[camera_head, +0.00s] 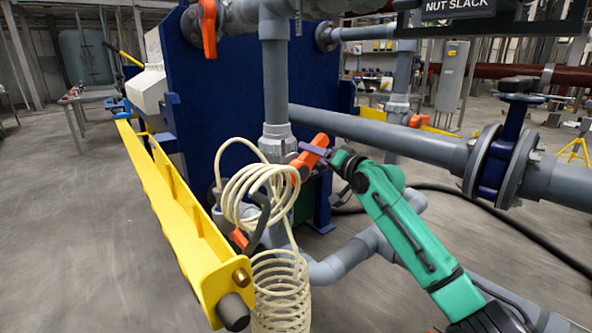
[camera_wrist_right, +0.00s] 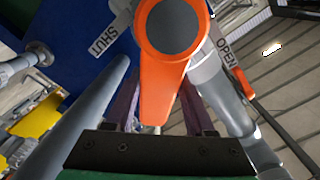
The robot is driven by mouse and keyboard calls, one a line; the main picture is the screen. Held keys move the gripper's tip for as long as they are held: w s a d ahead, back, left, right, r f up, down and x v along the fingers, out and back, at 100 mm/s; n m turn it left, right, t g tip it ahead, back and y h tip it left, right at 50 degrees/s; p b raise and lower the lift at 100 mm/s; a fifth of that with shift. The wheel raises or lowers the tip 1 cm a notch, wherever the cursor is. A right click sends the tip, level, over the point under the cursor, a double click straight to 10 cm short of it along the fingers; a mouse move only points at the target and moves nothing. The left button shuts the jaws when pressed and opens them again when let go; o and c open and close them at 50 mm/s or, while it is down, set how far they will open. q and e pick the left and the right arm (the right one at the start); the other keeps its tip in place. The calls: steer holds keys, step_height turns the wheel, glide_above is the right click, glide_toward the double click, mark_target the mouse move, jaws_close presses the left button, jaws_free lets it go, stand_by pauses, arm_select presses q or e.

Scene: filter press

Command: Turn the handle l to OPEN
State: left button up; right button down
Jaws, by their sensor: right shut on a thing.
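The orange valve handle (camera_head: 314,149) sits on the grey vertical pipe in the middle of the head view. In the wrist view the handle (camera_wrist_right: 163,92) runs from its round grey hub (camera_wrist_right: 172,26) down between the purple fingers of my right gripper (camera_wrist_right: 160,108). My right gripper (camera_head: 318,151) is shut on this handle. The handle's end points between the SHUT plate (camera_wrist_right: 104,40) on the left and the OPEN plate (camera_wrist_right: 227,54) on the right. The left gripper is not in view.
A cream coiled hose (camera_head: 280,290) hangs just left of the handle. A yellow beam (camera_head: 185,215) runs along the left. A blue press plate (camera_head: 215,110) stands behind. A grey pipe (camera_head: 420,145) with a flanged valve (camera_head: 503,150) crosses on the right, close to my right arm.

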mark_target(287, 148)
steer(key=n, duration=0.1)
steer(key=s+a+r+n, duration=0.1)
steer(key=n, duration=0.1)
steer(key=a+n+p, duration=0.1)
steer(key=n, duration=0.1)
steer(key=shift+s+r, duration=0.25)
steer(key=shift+s, duration=0.05)
steer(key=n, duration=0.1)
steer(key=s+a+n, duration=0.1)
steer(key=n, duration=0.1)
steer(key=a+n+p, duration=0.1)
steer(key=shift+s+n, duration=0.25)
steer(key=shift+n, duration=0.15)
steer(key=c, duration=0.5)
jaws_free()
steer(key=shift+f, duration=0.1)
steer(key=shift+o, duration=1.3)
steer(key=shift+s+a, duration=0.15)
steer(key=shift+r, duration=0.2)
